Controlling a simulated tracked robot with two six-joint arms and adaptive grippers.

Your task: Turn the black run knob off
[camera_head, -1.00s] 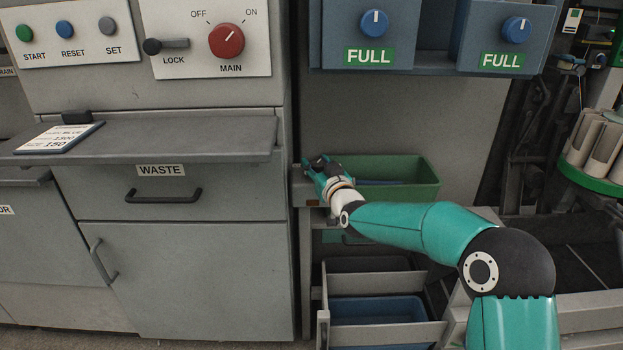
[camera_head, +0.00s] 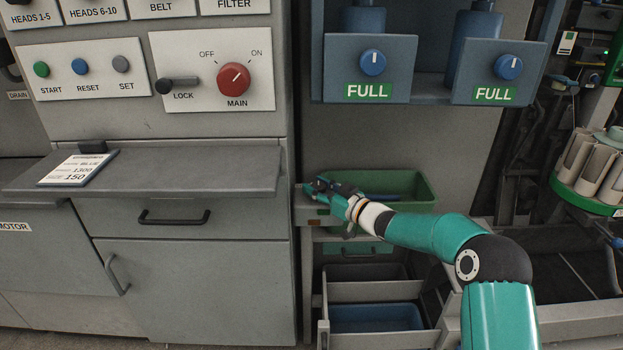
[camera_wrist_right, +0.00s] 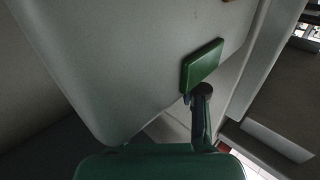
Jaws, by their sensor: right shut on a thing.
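My right gripper (camera_head: 318,187) is at the left end of the green bin, close to the grey cabinet's right edge. It is shut on a small dark thing (camera_wrist_right: 204,89), seen with a round dark end in the right wrist view. I cannot tell whether this is the black run knob; no RUN label is readable. In the right wrist view a green rectangular piece (camera_wrist_right: 202,65) is just beyond it, before a pale grey surface. My left gripper is not in view.
The cabinet panel has a red MAIN knob (camera_head: 233,78) and a black LOCK lever (camera_head: 177,86). A grey ledge (camera_head: 200,168) juts out below. The green bin (camera_head: 418,186) is behind my right forearm. Two blue knobs (camera_head: 373,62) (camera_head: 508,67) sit above FULL labels.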

